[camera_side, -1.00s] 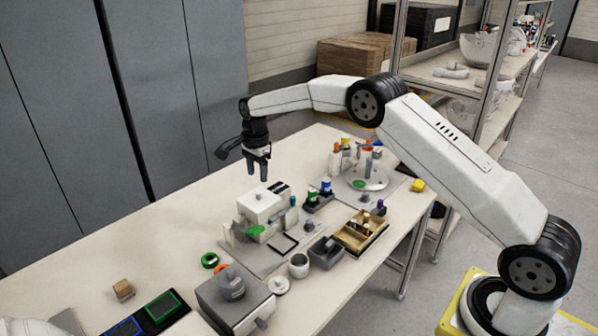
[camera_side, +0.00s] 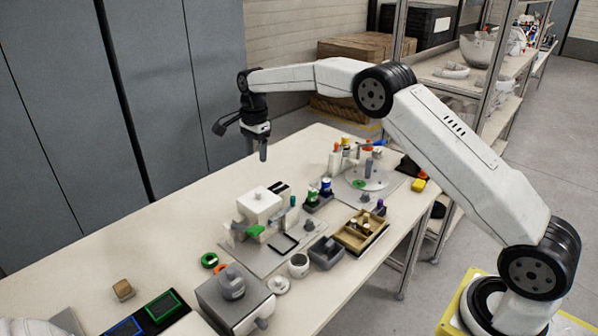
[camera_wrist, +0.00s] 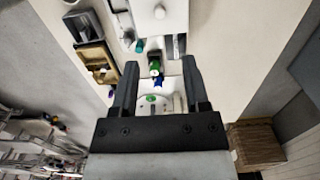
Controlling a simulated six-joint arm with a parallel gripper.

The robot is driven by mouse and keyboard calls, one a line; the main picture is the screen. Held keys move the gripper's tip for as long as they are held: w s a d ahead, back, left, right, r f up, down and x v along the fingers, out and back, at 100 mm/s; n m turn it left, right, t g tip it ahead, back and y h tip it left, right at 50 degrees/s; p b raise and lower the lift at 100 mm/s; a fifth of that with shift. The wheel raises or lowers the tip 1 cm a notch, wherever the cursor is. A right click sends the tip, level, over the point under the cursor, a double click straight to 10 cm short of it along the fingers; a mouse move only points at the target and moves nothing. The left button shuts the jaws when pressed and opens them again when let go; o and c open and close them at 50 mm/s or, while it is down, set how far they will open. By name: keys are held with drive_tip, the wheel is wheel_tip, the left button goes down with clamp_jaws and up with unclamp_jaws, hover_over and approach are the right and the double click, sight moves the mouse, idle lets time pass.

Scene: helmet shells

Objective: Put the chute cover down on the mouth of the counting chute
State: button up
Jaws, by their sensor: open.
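A white block with a small grey knob on top, which looks like the chute cover (camera_side: 262,204), sits upright on the unit on the grey base plate. It also shows at the top of the wrist view (camera_wrist: 158,20). The unit under it looks like the counting chute (camera_side: 243,232); its mouth cannot be seen, and I cannot tell how exactly the cover sits. My gripper (camera_side: 263,153) is open and empty, pointing down, well above the table and apart from the cover. In the wrist view my gripper (camera_wrist: 161,65) has its fingers wide apart with nothing between them.
Green- and blue-capped bottles (camera_side: 319,190) stand right of the cover. A round grey plate (camera_side: 375,180) with upright posts, a wooden tray (camera_side: 370,240), a white cup (camera_side: 299,265) and a grey box (camera_side: 222,308) stand around. The table's back left is clear.

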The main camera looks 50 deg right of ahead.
drive_tip(key=shift+s, duration=0.1)
drive_tip(key=s+a+f+n+t, duration=0.1)
drive_tip(key=s+f+n, duration=0.1)
drive_tip(key=s+n, duration=0.7)
drive_tip(key=s+a+f+n+t, duration=0.1)
drive_tip(key=s+n, duration=0.8)
drive_tip(key=s, duration=1.5)
drive_tip(key=shift+a+f+t, duration=0.3)
drive_tip(key=shift+a+f, duration=0.4)
